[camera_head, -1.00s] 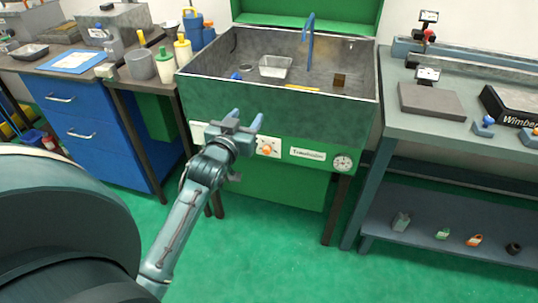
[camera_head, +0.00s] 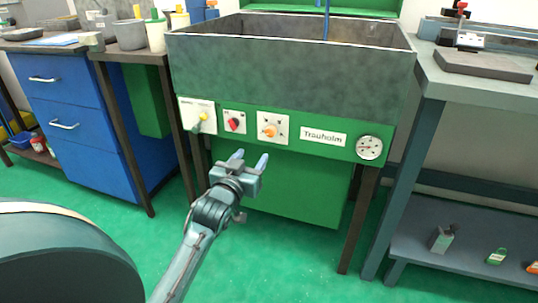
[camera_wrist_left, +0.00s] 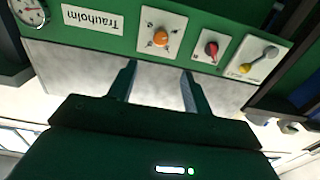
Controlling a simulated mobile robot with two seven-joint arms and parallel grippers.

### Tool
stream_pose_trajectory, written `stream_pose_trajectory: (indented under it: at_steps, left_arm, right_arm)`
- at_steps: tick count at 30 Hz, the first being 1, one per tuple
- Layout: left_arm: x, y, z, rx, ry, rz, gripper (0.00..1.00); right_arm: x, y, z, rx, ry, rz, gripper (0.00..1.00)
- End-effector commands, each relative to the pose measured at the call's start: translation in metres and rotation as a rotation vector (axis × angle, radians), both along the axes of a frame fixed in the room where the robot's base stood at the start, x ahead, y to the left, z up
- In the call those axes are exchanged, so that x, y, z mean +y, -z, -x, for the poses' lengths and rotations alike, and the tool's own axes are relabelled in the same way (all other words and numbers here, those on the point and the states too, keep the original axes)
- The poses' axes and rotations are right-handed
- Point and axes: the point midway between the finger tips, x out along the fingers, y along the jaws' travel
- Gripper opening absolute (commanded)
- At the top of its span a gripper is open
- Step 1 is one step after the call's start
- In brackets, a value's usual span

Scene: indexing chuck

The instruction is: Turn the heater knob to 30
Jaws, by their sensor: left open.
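The green front panel of the wash tank carries an orange knob (camera_head: 270,131) on a white square plate with marks around it. I cannot read the marks. To its left are a red knob (camera_head: 234,124) and a lever with a yellow end (camera_head: 203,116). My left gripper (camera_head: 250,160) is open and empty, below and in front of the panel. In the left wrist view the orange knob (camera_wrist_left: 161,38) lies beyond and above the fingertips (camera_wrist_left: 158,66), apart from them. The red knob (camera_wrist_left: 211,49) is to its right there. My right gripper is not in view.
A round dial gauge (camera_head: 369,147) and a Trauholm label (camera_head: 323,137) sit right of the knob. The grey tank (camera_head: 290,70) rises above the panel. A blue drawer cabinet (camera_head: 80,120) stands left, a grey bench (camera_head: 480,85) right. Green floor is clear in front.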

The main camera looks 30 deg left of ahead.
Motion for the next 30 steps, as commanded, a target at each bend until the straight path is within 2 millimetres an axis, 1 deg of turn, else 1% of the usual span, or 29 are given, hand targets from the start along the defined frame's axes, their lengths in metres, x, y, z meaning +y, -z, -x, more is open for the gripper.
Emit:
stream_pose_trajectory:
  at_steps: [1, 4, 7, 11, 18, 21, 25, 30]
  left_arm:
    - [0.0, 0.008, 0.0, -0.002, 0.0, 0.0, 0.5]
    - [0.001, 0.009, -0.004, -0.002, 0.0, 0.0, 0.5]
    - [0.003, 0.008, -0.014, -0.003, 0.0, 0.0, 0.5]
    - [0.009, 0.009, -0.037, -0.004, 0.0, -0.001, 0.5]
    - [0.021, 0.009, -0.086, -0.003, 0.0, 0.0, 0.5]
    - [0.025, 0.009, -0.102, -0.003, -0.001, -0.001, 0.5]
    - [0.028, 0.009, -0.118, -0.002, 0.0, 0.0, 0.5]
    - [0.031, 0.008, -0.127, 0.0, -0.001, 0.0, 0.5]
  right_arm:
    - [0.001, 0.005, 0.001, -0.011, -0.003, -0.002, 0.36]
    - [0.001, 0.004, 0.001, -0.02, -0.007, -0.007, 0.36]
    - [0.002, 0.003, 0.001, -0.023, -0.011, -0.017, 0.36]
    - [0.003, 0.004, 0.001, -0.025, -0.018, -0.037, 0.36]
    - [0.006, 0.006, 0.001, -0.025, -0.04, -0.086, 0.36]
    - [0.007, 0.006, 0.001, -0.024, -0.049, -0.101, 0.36]
    - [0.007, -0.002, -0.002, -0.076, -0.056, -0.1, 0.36]
    - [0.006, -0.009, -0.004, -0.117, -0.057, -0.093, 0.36]
